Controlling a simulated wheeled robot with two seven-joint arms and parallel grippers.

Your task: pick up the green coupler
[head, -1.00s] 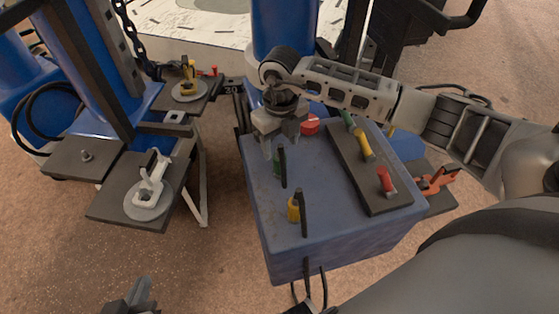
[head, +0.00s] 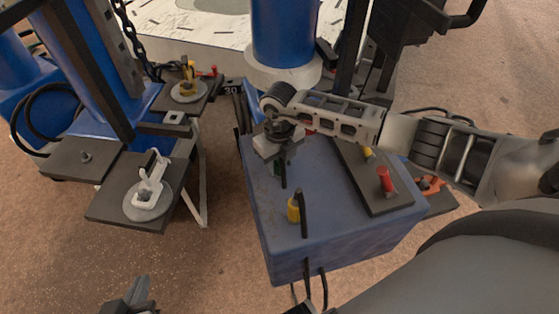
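A green coupler (head: 278,169) with a black handle-like piece (head: 283,181) stands on the blue bench top, mostly hidden under my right gripper. My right gripper (head: 279,156) reaches in from the right and is down over this coupler. Its fingers are largely hidden, so I cannot tell whether they touch or grip it. My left gripper (head: 137,294) is low at the bottom edge, far from the coupler, and only partly in view.
The blue bench (head: 330,215) bears a yellow coupler (head: 293,209) near its front. A dark board (head: 388,204) on its right holds a red piece (head: 385,179) and a partly hidden yellow piece (head: 369,152). A white fixture (head: 150,185) stands on a dark shelf at left.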

